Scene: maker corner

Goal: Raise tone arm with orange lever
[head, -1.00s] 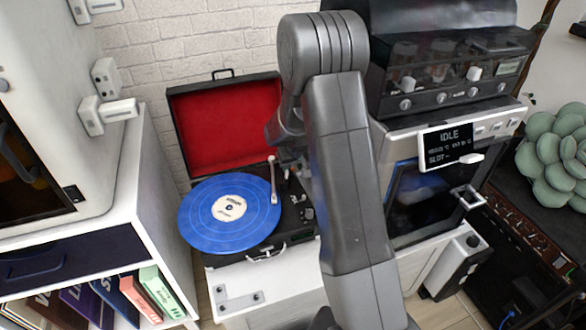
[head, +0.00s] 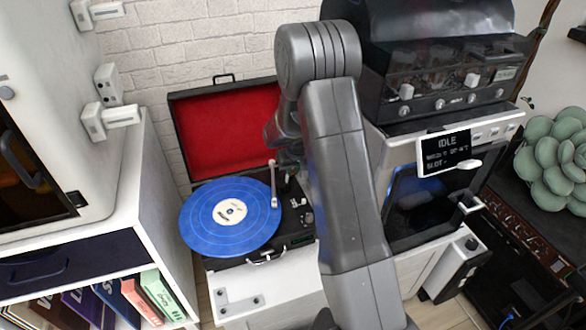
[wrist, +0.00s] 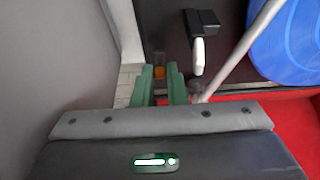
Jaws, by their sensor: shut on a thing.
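The orange lever (wrist: 159,60) is a small piece in the wrist view, between the green fingertips of my gripper (wrist: 160,73). My gripper is shut on it; the fingers hide its lower part. The tone arm (wrist: 240,50) is a pale rod to the right of the fingers, slanting over the deck towards the blue record (wrist: 300,40). In the head view the tone arm (head: 274,188) lies along the record's right edge; I cannot tell whether its tip touches the record (head: 229,217). My arm hides much of the deck's right side there, and the lever is not visible.
The turntable's red-lined lid (head: 225,130) stands open at the back. A black-and-white part (wrist: 199,45) rises between the lever and tone arm. A white cabinet (head: 135,200) stands left, a machine with an IDLE display (head: 445,151) right.

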